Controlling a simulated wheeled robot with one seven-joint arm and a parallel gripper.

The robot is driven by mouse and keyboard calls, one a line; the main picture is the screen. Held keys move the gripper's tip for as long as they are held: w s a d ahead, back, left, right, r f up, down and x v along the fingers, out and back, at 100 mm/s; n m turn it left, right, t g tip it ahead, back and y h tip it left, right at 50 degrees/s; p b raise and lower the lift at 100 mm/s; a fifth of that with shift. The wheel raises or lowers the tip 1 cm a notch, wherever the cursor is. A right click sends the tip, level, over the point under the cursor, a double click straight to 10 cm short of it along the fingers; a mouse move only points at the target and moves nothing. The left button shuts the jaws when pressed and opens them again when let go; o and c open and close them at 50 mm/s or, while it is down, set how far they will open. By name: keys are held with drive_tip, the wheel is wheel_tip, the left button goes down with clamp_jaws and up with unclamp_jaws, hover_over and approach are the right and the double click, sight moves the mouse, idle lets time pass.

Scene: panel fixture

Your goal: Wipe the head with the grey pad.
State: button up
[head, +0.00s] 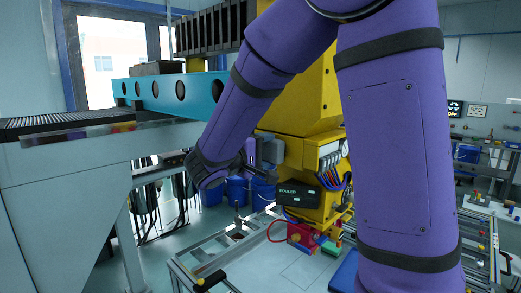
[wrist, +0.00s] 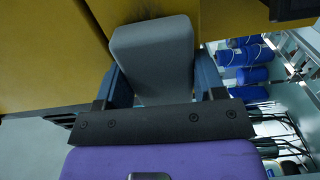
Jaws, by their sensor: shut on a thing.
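The grey pad (wrist: 152,55) is a block with rounded edges, held between the two fingers of my gripper (wrist: 163,78) in the wrist view. In the head view the pad (head: 270,151) shows small at the end of my gripper (head: 250,155), beside the yellow machine head (head: 310,105). The yellow head (wrist: 45,55) fills the upper left of the wrist view and continues behind the pad. Faint dark marks show on its yellow surface at the top left. I cannot tell whether the pad touches the head.
A black box (head: 297,195) and cables sit low on the yellow machine. Below is a framed worktable (head: 300,268) with a red part (head: 301,234). A teal beam (head: 172,94) and grey machine bed (head: 65,170) stand left. Blue bins (head: 237,190) are behind.

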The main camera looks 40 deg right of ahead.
sight(294, 153)
drive_tip(key=shift+s+d, duration=0.25)
drive_tip(key=shift+s, duration=0.95)
drive_tip(key=shift+s+d, duration=0.3)
drive_tip(key=shift+s, duration=0.85)
drive_tip(key=shift+s+d, duration=0.25)
drive_tip(key=shift+s, duration=0.95)
drive_tip(key=shift+w+a, duration=0.3)
drive_tip(key=shift+w, duration=1.45)
drive_tip(key=shift+w+a, duration=0.35)
drive_tip(key=shift+w, duration=1.4)
drive_tip(key=shift+w+a, duration=0.3)
drive_tip(key=shift+w, duration=1.45)
drive_tip(key=s+a, duration=0.1)
drive_tip(key=a, duration=0.5)
